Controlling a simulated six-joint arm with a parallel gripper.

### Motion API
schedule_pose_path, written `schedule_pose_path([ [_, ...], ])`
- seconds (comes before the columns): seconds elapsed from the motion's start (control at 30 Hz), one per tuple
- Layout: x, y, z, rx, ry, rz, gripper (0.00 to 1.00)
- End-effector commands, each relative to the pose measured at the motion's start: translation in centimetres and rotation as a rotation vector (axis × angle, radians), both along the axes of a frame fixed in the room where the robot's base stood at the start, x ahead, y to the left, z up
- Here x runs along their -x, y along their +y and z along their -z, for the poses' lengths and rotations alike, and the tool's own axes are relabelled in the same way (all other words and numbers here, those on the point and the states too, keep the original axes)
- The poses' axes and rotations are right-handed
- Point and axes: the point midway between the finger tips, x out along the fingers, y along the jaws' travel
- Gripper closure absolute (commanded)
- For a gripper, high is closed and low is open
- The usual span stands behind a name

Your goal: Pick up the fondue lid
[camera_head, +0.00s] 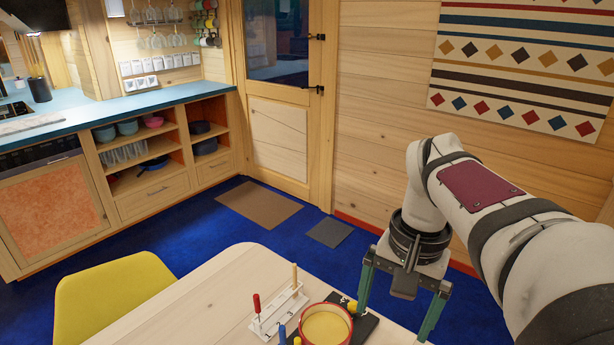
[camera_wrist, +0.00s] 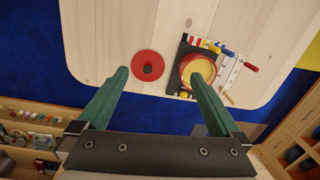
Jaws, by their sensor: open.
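The fondue lid (camera_wrist: 147,56) is a round red disc with a dark centre, lying flat on the pale wooden table in the wrist view. I cannot make it out in the head view. My gripper (camera_head: 393,326) is open and empty, pointing down above the table's far edge. In the wrist view the gripper (camera_wrist: 160,75) has its green fingers spread wide. The lid shows between the fingertips, nearer the left one, and apart from them. The fondue pot (camera_head: 326,327), with a red rim and yellow inside, also shows near the right fingertip in the wrist view (camera_wrist: 199,68).
The pot stands on a dark board (camera_wrist: 184,48). A white rack (camera_head: 280,311) with coloured-handled forks stands beside it. The table (camera_head: 190,305) is bare to the left of the rack in the head view. A yellow chair (camera_head: 110,300) stands at its left.

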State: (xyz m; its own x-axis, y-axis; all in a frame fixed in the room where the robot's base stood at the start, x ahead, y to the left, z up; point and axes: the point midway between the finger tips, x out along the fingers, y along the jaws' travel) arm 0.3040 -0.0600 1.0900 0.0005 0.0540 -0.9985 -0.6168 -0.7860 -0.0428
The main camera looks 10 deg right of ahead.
Motion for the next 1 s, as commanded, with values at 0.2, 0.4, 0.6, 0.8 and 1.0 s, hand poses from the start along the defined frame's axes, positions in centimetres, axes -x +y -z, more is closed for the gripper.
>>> schedule_pose_path([
  [0.2,13.6,8.1,6.3,-0.083,-0.003,-0.153,0.0],
  [0.4,17.6,9.5,9.2,-0.106,-0.001,-0.183,0.23],
  [0.6,17.5,9.5,9.2,-0.107,0.002,-0.182,0.27],
  [0.8,16.0,9.0,8.7,-0.097,0.012,-0.081,0.27],
  [1.0,2.7,1.8,8.1,-0.013,0.06,0.865,0.27],
])
